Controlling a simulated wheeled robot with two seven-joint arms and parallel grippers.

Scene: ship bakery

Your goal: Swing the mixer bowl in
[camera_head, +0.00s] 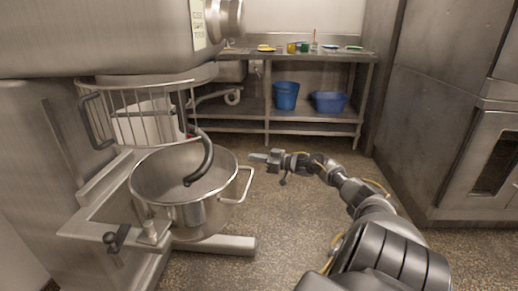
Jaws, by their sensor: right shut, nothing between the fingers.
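The steel mixer bowl (205,212) sits on the mixer's bowl support (85,229) at the left, under the mixer head. A loop handle (247,185) sticks out from its right side. A dark dough hook (207,158) hangs down into the bowl's opening. The wire guard (140,112) hangs above the bowl, with a dark handle on its left. My right gripper (259,157) is shut and empty, just above and right of the bowl's handle, and appears apart from it. My left gripper is not in view.
A steel bench (315,55) at the back carries small items. A blue bucket (286,95) and a blue tub (328,102) stand on its lower shelf. A steel oven (490,160) stands at the right. Speckled floor (290,215) is open right of the bowl.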

